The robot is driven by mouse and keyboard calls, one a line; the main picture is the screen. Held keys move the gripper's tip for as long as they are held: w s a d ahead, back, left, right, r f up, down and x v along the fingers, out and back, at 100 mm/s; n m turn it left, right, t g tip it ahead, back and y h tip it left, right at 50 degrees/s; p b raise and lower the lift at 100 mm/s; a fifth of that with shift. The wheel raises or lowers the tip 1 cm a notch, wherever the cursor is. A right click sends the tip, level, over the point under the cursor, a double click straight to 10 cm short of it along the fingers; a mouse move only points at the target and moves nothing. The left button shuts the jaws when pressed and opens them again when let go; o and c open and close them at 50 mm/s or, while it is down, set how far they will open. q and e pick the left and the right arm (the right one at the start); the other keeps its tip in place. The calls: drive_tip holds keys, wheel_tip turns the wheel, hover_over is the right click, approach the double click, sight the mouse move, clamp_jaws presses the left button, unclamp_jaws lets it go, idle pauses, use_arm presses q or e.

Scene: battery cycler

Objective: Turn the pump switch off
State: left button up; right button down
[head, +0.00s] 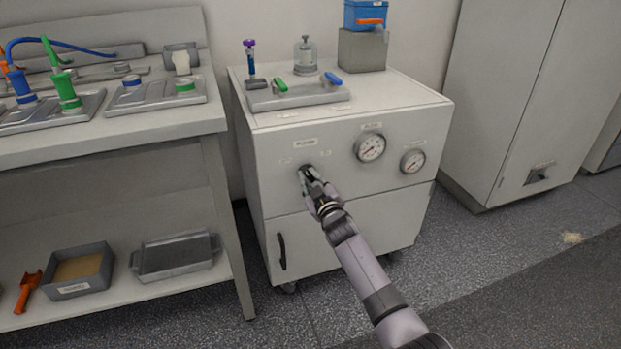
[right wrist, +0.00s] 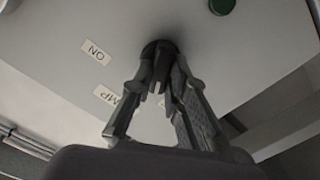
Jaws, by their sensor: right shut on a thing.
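The pump switch is a dark round knob (right wrist: 152,48) on the front panel of the white cabinet (head: 330,240). In the right wrist view my right gripper (right wrist: 160,75) has its fingers closed around the knob. In the head view the right gripper (head: 308,176) reaches the panel below the small pump label (head: 305,143) and covers most of the knob. An "ON" label (right wrist: 96,52) shows beside the knob in the wrist view. The knob's pointer direction cannot be made out. My left gripper is not in view.
A workbench (head: 110,140) stands at left.

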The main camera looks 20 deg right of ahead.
idle(0.4)
drive_tip(key=c, duration=1.6)
unclamp_jaws()
drive_tip(key=shift+o, duration=0.2)
drive_tip(key=s, duration=1.2)
drive_tip(key=shift+d, duration=0.2)
drive_tip(key=shift+f, duration=0.1)
